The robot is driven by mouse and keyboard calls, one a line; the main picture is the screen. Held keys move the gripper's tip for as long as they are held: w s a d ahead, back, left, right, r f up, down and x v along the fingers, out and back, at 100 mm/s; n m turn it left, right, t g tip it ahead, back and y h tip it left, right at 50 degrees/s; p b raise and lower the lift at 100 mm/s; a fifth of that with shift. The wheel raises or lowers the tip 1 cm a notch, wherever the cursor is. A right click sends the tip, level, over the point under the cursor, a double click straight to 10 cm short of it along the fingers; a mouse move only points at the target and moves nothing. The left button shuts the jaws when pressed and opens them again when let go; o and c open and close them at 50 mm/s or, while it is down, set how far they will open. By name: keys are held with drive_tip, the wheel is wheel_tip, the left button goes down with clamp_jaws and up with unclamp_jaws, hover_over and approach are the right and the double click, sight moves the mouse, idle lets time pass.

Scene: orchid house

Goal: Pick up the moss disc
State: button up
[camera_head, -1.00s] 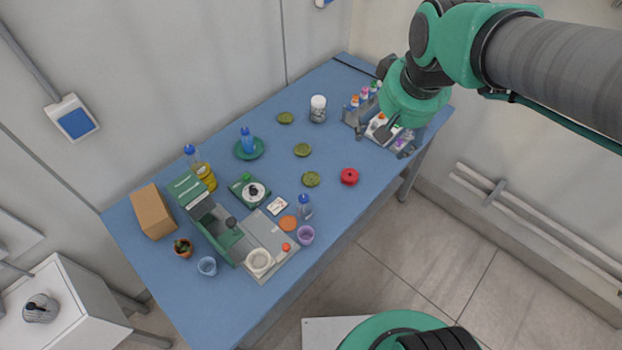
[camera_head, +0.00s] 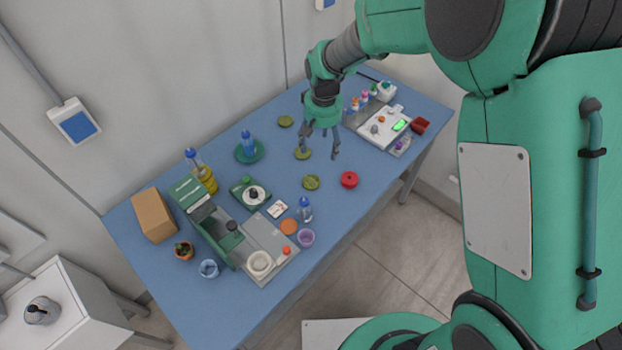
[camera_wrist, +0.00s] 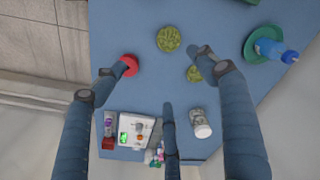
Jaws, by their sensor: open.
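Three flat, mossy green moss discs lie in a row on the blue table: a far one (camera_head: 285,120), a middle one (camera_head: 302,153) and a near one (camera_head: 311,182). In the wrist view, one disc (camera_wrist: 168,39) lies fully visible above the space between my fingers (camera_wrist: 154,68). Another disc (camera_wrist: 194,73) is partly hidden by the right finger. The third disc cannot be made out there.
A red round object (camera_head: 349,180) lies right of the near disc. A green saucer (camera_head: 262,154) with a blue bottle stands left. An instrument tray (camera_head: 385,128) is at the back right.

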hover_over(311, 182)
wheel_tip(311, 182, down, 7)
drive_tip(key=shift+w+d+g, duration=0.15)
drive_tip(key=shift+d+g, duration=0.05)
drive_tip(key=shift+g, duration=0.1)
drive_tip(key=shift+f, duration=0.15)
drive_tip(key=shift+f+b, duration=0.45)
drive_tip(key=shift+f, duration=3.7)
drive_tip(key=shift+f, duration=0.1)
drive_tip(key=shift+a+f+b, duration=0.1)
drive_tip(key=shift+f+b, duration=0.4)
drive_tip(key=shift+f, duration=1.95)
drive_tip(key=c, duration=0.8)
drive_tip(key=shift+c, duration=0.2)
